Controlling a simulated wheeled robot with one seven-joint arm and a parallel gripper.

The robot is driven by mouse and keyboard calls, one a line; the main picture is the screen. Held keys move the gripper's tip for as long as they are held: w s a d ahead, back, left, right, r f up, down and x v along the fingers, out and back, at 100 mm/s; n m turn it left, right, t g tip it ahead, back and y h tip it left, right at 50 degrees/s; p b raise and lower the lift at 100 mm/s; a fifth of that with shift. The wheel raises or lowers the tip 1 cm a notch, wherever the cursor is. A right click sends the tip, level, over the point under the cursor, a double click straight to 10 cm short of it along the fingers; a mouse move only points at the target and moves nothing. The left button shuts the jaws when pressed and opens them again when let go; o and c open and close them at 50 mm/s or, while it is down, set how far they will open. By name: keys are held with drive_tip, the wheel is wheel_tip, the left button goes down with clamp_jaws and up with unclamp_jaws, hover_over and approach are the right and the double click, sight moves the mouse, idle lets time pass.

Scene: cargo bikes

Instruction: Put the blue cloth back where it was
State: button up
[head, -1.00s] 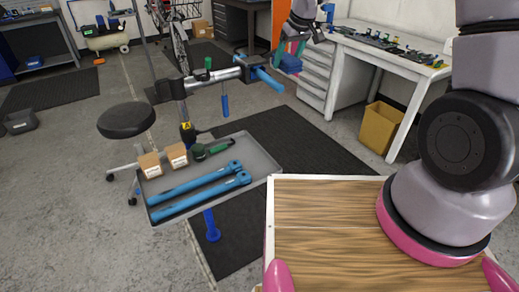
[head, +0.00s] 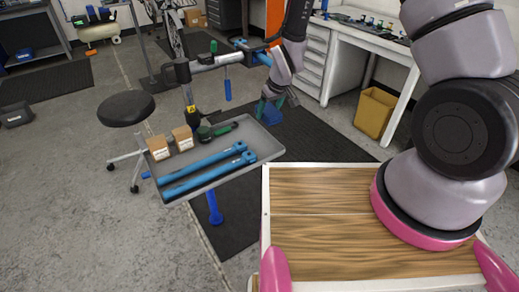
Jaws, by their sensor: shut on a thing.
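My gripper (head: 274,107) is at the upper middle of the head view, pointing down. It is shut on the blue cloth (head: 272,117), which shows as a small dark blue patch at the fingertips. The cloth appears just beyond the right end of the grey tray (head: 272,149); its height above the floor or tray is hard to judge. The fingers partly cover the cloth.
On the tray lie two blue bars (head: 205,173), two small cardboard boxes (head: 159,148) and a green-black tool (head: 217,131). A repair-stand arm (head: 215,62) rises behind it. A workbench (head: 345,40) and a yellow bin (head: 375,112) stand right. My wooden top is bare.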

sight(264, 113)
drive_tip(key=shift+s+a+f+n, duration=0.3)
drive_tip(key=shift+s+a+f, duration=0.6)
drive_tip(key=shift+a+f, duration=0.2)
wheel_tip(264, 113, down, 5)
drive_tip(key=shift+s+a+f, duration=0.15)
drive_tip(key=shift+f, duration=2.35)
drive_tip(key=shift+f, duration=0.2)
drive_tip(key=o, duration=1.2)
drive_tip(key=shift+o, duration=0.2)
